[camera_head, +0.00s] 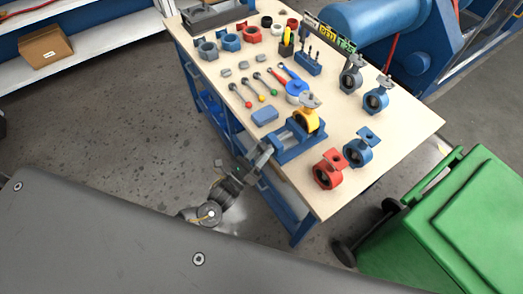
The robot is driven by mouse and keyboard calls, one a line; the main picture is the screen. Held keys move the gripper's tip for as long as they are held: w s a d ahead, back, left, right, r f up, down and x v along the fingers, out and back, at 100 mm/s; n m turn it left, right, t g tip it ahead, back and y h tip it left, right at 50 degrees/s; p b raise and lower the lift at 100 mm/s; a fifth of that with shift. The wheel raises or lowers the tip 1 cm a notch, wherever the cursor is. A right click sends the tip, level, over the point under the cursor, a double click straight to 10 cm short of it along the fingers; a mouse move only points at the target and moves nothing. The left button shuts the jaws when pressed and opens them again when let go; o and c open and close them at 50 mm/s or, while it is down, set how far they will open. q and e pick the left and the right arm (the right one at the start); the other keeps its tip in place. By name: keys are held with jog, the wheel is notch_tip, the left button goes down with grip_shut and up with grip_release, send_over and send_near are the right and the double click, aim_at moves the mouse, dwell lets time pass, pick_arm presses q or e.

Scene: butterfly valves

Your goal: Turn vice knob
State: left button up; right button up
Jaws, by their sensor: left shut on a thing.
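A blue vice (297,148) sits at the near left edge of the wooden-topped workbench (400,130). A yellow butterfly valve (306,122) with a grey top flange stands in the vice jaws. My left arm reaches up from below, and my left gripper (263,151) is shut at the vice's near left end, on the vice knob. The knob itself is mostly hidden by the fingers and too small to make out. My right gripper is not in view.
A blue box (265,115) lies left of the vice. Red (327,172) and blue (358,152) valves stand to its right. Coloured-knob levers and tools lie farther back. A green bin (450,225) stands at the right; open floor (120,110) lies left of the bench.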

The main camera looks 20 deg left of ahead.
pick_arm(q)
jog(key=o, duration=1)
jog(key=b+v, duration=0.2)
jog(key=v, duration=0.9)
jog(key=shift+b, duration=0.35)
